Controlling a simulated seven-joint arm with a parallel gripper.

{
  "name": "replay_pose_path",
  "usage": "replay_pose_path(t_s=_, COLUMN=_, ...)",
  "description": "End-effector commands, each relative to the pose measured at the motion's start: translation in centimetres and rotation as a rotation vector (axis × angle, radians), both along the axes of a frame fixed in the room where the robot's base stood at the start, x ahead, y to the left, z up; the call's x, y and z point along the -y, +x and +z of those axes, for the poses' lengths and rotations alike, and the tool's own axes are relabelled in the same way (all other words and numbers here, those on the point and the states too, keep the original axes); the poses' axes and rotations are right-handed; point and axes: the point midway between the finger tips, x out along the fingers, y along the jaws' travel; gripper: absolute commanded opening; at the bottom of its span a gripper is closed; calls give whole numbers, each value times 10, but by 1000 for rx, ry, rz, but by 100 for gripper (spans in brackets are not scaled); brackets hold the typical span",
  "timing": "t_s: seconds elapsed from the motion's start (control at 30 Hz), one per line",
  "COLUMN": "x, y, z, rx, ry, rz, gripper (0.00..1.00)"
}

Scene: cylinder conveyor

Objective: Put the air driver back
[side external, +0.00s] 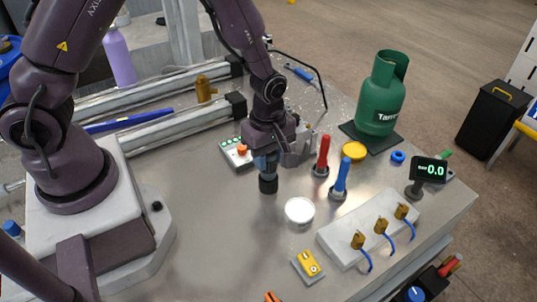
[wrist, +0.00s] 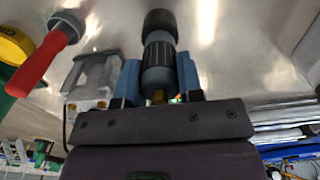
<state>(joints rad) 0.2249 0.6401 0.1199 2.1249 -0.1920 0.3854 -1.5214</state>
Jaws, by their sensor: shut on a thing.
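My gripper (wrist: 157,82) has its blue fingers shut on the air driver (wrist: 160,45), a dark grey, ribbed cylinder with a black end. In the side external view the air driver (side external: 268,184) hangs upright, black end down, close above or on the metal table; I cannot tell whether it touches. A grey bracket (side external: 301,150) stands just right of my gripper (side external: 265,163), and it also shows in the wrist view (wrist: 92,76). It looks like a holder, and its inside is partly hidden. The upper part of the air driver is hidden between the fingers.
A red-handled tool (side external: 323,153) and a blue-handled tool (side external: 341,178) stand upright to the right. A white round dish (side external: 299,211) lies in front. A green gas cylinder (side external: 381,95) stands behind. A white block with brass valves (side external: 350,243) is front right. The table front left is clear.

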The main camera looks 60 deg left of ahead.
Motion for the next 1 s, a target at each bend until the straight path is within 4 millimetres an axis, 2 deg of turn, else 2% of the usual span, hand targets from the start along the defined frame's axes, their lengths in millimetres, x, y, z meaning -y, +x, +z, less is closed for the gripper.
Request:
replay_pose_path(t_s=0.23, x=0, y=1, z=-2, rx=1, ry=0, rz=-1, gripper=6)
replay_pose_path(t_s=0.27, x=0, y=0, z=-3, rx=0, ry=0, rz=-1, gripper=37)
replay_pose_path(t_s=0.37, x=0, y=0, z=-2, rx=1, ry=0, rz=-1, gripper=60)
replay_pose_path(t_s=0.73, x=0, y=1, z=4, rx=2, ry=0, rz=-1, gripper=60)
replay_pose_path(t_s=0.87, x=0, y=2, z=24, rx=7, ry=-1, rz=-2, gripper=60)
replay_pose_path(t_s=1.0, x=1, y=2, z=55, rx=8, ry=-1, rz=-4, gripper=60)
